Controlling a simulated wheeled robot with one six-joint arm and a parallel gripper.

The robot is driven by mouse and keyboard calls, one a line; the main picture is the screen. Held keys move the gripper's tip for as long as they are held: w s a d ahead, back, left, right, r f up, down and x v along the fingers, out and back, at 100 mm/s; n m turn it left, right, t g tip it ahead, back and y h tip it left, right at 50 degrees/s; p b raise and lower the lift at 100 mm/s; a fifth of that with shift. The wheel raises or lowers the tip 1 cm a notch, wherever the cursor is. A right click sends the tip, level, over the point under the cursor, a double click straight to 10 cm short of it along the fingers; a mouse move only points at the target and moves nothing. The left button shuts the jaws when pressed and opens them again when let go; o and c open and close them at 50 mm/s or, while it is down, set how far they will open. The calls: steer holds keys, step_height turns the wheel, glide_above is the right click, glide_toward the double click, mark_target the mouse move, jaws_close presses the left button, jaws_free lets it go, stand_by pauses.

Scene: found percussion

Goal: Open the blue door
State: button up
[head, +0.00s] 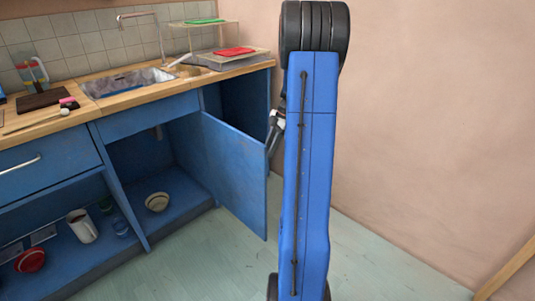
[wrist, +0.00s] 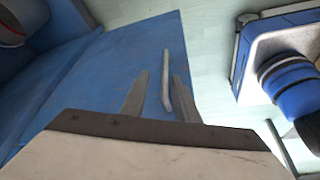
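The blue door (head: 237,175) stands ajar, swung out from the cabinet, with the dark cabinet interior showing above and behind it. In the wrist view the door's face (wrist: 100,85) fills the left and middle, and its pale bar handle (wrist: 166,75) runs near the free edge. My gripper (wrist: 158,95) is at the handle, its two fingers apart with the handle between them. Gaps show on both sides, so I see no firm hold. In the head view my gripper (head: 273,133) is beside the door's outer edge, partly hidden by my arm.
The wooden counter (head: 140,95) carries a sink (head: 125,82) and a red item (head: 233,52). Open shelves below hold a bowl (head: 157,202), a white mug (head: 82,226) and a red pot (head: 30,261). The pale floor (head: 370,260) is clear before the pink wall (head: 430,120).

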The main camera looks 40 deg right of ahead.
steer(key=v, duration=1.4)
steer(key=shift+r, duration=0.3)
steer(key=shift+d, duration=0.1)
steer(key=s+a+r+m+h, duration=0.1)
steer(key=s+a+r+m, duration=0.1)
steer(key=a, duration=0.7)
steer(key=s+a+r+m+h, duration=0.1)
steer(key=s+a+r+m, duration=0.1)
steer(key=a, duration=0.8)
steer(key=s+a+r+m+h, duration=0.1)
steer(key=a+m, duration=0.1)
steer(key=a, duration=0.7)
steer(key=s+a+f+m+t, duration=0.1)
steer(key=s+a+f+m, duration=0.2)
steer(key=s+a, duration=0.5)
steer(key=s+a+f+m+t+h, duration=0.1)
steer(key=s+a+f+m+t, duration=0.1)
steer(key=s+a, duration=0.5)
steer(key=shift+s+a+f+m, duration=0.4)
steer(key=shift+s+f+m, duration=0.25)
steer(key=shift+s+m, duration=0.45)
